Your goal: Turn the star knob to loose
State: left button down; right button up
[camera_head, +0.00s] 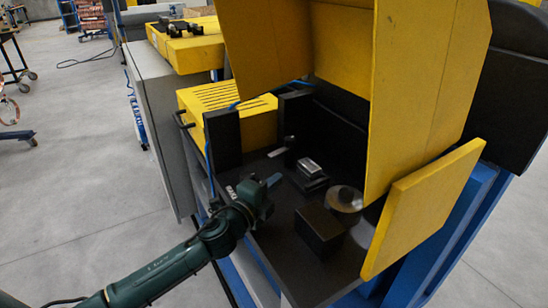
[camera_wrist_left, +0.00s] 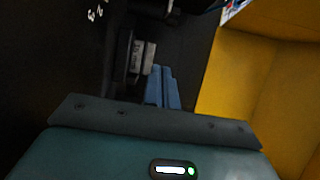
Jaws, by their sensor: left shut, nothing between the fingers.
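My left gripper (camera_head: 273,180) reaches in from the left over the dark machine bed (camera_head: 277,220). Its blue fingers are shut and empty; they also show side by side in the left wrist view (camera_wrist_left: 162,88). I cannot clearly make out a star knob in either view. In the wrist view, a pale metal block (camera_wrist_left: 146,57) on a dark part lies just beyond the fingertips; I cannot tell whether they touch. In the head view, a silver block (camera_head: 310,168) sits on a dark mount right of the fingertips, apart from them. My right gripper is not in view.
A tall yellow guard (camera_head: 425,80) and a lower yellow panel (camera_head: 425,205) stand right of the bed. A black box (camera_head: 320,230) and a round metal part (camera_head: 344,198) stand on it. A dark upright (camera_head: 223,137) and a slotted yellow box (camera_head: 225,100) stand behind my gripper.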

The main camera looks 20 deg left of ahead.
aim_at(290, 150)
pick_arm(q)
jog(key=x, duration=0.7)
jog(key=shift+w, duration=0.15)
jog(key=w+a, duration=0.2)
jog(key=shift+a, duration=0.3)
jog(key=shift+w+a, duration=0.2)
jog(key=shift+a, duration=0.15)
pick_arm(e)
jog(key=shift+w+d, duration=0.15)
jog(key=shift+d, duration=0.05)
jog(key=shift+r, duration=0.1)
